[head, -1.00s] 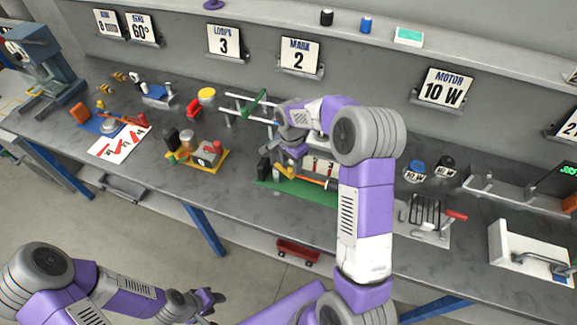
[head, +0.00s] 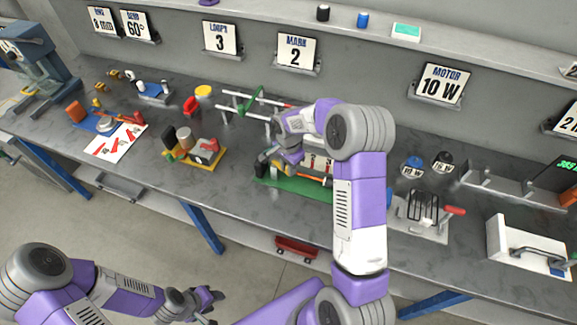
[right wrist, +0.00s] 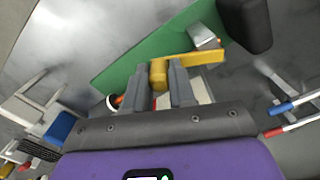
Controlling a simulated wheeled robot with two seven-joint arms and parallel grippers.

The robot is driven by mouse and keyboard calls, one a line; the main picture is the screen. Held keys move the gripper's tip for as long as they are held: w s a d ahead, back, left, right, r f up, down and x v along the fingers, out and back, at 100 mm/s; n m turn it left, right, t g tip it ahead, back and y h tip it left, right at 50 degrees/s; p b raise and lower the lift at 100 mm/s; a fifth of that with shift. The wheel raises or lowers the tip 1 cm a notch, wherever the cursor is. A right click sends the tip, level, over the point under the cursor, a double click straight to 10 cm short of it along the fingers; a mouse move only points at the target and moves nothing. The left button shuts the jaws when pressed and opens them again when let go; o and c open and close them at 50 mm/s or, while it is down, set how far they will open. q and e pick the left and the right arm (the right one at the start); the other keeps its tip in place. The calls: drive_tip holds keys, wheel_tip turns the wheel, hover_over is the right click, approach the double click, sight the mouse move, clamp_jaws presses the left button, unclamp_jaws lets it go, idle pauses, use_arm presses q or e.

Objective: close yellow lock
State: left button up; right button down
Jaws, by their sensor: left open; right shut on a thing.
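The yellow lock (right wrist: 203,58) is a bar with a round knob in the right wrist view. It runs to the right toward a small silver bracket (right wrist: 203,37) above the green base (right wrist: 127,62). My right gripper (right wrist: 160,80) is shut on the lock's knob end, with one finger on each side. In the head view the green base (head: 300,188) lies on the bench, partly hidden by my right arm. My right gripper (head: 272,160) is above its left part, and the lock cannot be made out there. My left gripper (head: 207,303) is open and empty, low in front of the bench.
A black block (right wrist: 245,22) stands close to the lock. A yellow tray with parts (head: 195,153) lies left of the green base. A white rack with a green piece (head: 252,103) stands behind it. A metal fixture with a red handle (head: 422,215) is at right.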

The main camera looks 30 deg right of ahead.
drive_tip(key=shift+a, duration=0.1)
idle(0.3)
drive_tip(key=shift+a+m+b, duration=0.4)
drive_tip(key=shift+a+m, duration=0.05)
drive_tip(key=shift+m, duration=0.45)
drive_tip(key=shift+w+a+m+p, duration=0.35)
drive_tip(key=shift+a+m+p, duration=0.4)
drive_tip(key=shift+m, duration=1.1)
drive_tip(key=shift+w+a+m+p, duration=0.4)
drive_tip(key=shift+a+m, duration=0.7)
drive_tip(key=shift+m, duration=0.8)
drive_tip(key=shift+w+a+m+p, duration=0.3)
drive_tip(key=shift+a+m+p, duration=0.5)
drive_tip(key=shift+m, duration=1.05)
drive_tip(key=shift+a, duration=0.1)
drive_tip(key=c, duration=0.9)
unclamp_jaws()
drive_tip(key=shift+c, duration=0.2)
drive_tip(key=shift+r, duration=0.1)
